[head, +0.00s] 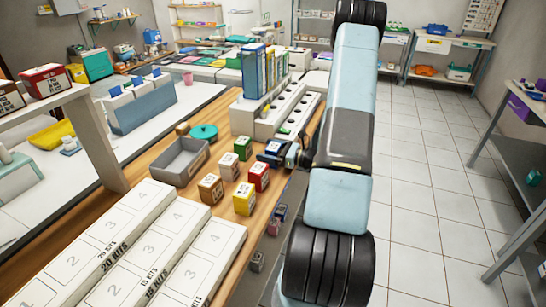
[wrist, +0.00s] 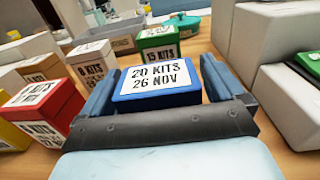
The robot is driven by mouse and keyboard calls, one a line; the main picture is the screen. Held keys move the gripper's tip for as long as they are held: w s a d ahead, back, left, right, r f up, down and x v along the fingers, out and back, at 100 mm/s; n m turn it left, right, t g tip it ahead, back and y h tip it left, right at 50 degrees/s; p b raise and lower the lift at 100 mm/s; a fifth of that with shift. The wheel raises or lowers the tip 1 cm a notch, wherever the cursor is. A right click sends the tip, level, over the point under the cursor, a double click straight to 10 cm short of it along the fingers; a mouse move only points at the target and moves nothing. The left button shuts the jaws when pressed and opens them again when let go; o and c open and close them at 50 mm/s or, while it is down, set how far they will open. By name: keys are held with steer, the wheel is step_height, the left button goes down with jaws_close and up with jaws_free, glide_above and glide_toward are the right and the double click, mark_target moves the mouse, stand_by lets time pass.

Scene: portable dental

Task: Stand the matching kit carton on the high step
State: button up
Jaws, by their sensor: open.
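A blue carton (wrist: 158,84) with a white top label reading "20 KITS 26 NOV" sits between the two jaws of my gripper (wrist: 160,92) in the wrist view. The jaws are open, one on each side of it. In the head view the blue carton (head: 271,147) is at the right edge of the wooden bench, with my gripper (head: 284,152) at it, partly hidden by the arm. A white stepped stand (head: 150,240) with numbered places lies at the lower left. Its leftmost step is marked "20 KITS"; the others show "15 KITS". The numbered places I see are empty.
Green (head: 243,147), red (head: 259,175), yellow (head: 243,199) and brown (head: 210,188) cartons stand close by. A grey tray (head: 180,160) and a teal round lid (head: 204,132) lie to the left. Tiled floor is clear at right.

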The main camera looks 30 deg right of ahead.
steer(key=shift+c, duration=0.3)
steer(key=c, duration=1.1)
